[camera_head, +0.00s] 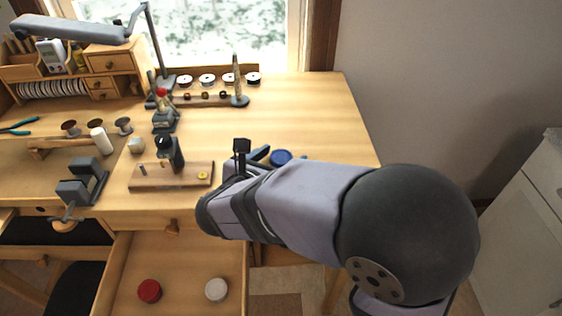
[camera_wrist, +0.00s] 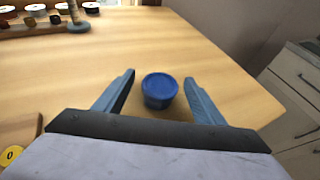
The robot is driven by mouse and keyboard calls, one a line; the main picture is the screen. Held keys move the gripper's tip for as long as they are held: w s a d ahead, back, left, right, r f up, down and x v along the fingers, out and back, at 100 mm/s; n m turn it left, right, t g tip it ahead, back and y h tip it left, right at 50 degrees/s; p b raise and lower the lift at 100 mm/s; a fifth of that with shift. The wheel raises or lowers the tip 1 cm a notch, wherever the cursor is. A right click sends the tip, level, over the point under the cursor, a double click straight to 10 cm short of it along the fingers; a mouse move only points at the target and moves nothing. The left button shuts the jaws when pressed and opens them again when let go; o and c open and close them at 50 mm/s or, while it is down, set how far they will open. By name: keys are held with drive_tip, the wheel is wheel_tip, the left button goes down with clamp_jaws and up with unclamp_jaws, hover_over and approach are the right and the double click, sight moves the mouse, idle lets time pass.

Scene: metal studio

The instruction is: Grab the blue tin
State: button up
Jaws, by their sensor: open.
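The blue tin (camera_wrist: 159,90) stands upright on the wooden table, near its right part. In the wrist view it is between and slightly beyond the two spread fingers of my gripper (camera_wrist: 159,98), with a gap on each side. In the head view the blue tin (camera_head: 281,157) shows just past my arm, its lower part hidden by the arm. My gripper (camera_head: 255,157) is partly hidden there too; it is open and empty, low over the table beside the tin.
A wooden board (camera_head: 150,178) with a dark tool and a yellow piece lies left of my gripper. A red tin (camera_head: 150,291) and a white tin (camera_head: 216,290) sit in the open drawer. A rack of reels stands at the back. The table's right part is clear.

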sight(281, 156)
drive_tip(key=shift+w, duration=0.1)
drive_tip(key=c, duration=1.2)
wheel_tip(281, 156, up, 10)
drive_tip(key=shift+d+f+p, duration=0.1)
drive_tip(key=shift+p, duration=0.4)
